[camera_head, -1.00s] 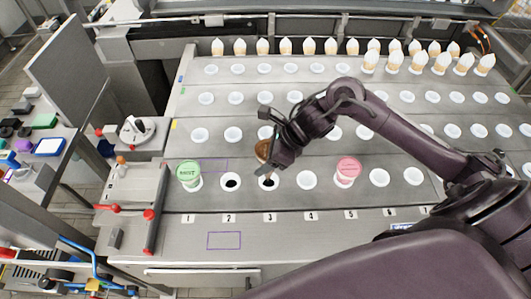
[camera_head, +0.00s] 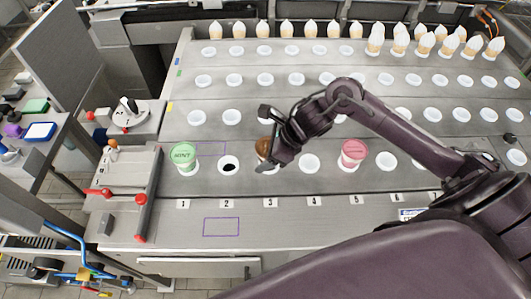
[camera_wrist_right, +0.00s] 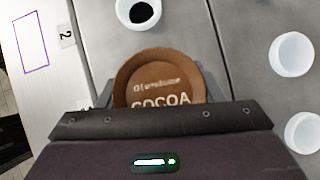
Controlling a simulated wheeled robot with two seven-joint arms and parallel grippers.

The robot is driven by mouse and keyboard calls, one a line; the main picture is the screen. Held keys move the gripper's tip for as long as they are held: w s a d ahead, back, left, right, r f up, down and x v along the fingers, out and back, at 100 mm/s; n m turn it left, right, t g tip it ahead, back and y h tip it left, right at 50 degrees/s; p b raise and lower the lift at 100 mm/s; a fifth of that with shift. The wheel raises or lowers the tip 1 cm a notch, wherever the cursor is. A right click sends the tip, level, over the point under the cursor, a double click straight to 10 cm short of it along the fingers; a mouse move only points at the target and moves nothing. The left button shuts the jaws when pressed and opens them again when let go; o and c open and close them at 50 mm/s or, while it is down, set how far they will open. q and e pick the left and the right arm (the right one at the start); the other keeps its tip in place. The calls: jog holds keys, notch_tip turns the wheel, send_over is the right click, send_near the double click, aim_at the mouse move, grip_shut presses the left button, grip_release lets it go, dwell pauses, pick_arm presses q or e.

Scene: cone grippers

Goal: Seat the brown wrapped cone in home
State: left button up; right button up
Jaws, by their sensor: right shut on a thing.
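The brown wrapped cone (camera_head: 264,147) shows a round brown lid, which reads COCOA in the right wrist view (camera_wrist_right: 160,92). My right gripper (camera_head: 268,158) is shut on it at the holder above label 3. The cone's lid is about level with the neighbouring green and pink lids. The gripper hides its lower part and the holder's opening, so I cannot tell whether it is fully down. No holder is marked home in view. My left gripper is not in view.
A green-lidded cup (camera_head: 184,152) stands above label 1 and a pink-lidded cup (camera_head: 353,152) above label 5. The white holder (camera_head: 228,165) above label 2 is empty with a dark opening. Pale cones (camera_head: 310,29) line the back.

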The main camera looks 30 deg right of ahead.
jog(key=shift+f, duration=0.1)
dwell(0.3)
jog(key=o, duration=0.8)
jog(key=b+v, duration=0.2)
jog(key=v, duration=0.5)
jog(key=shift+d+f, duration=0.1)
jog(key=shift+s+d+r, duration=0.1)
jog(key=shift+s+r, duration=0.05)
jog(key=shift+r, duration=0.25)
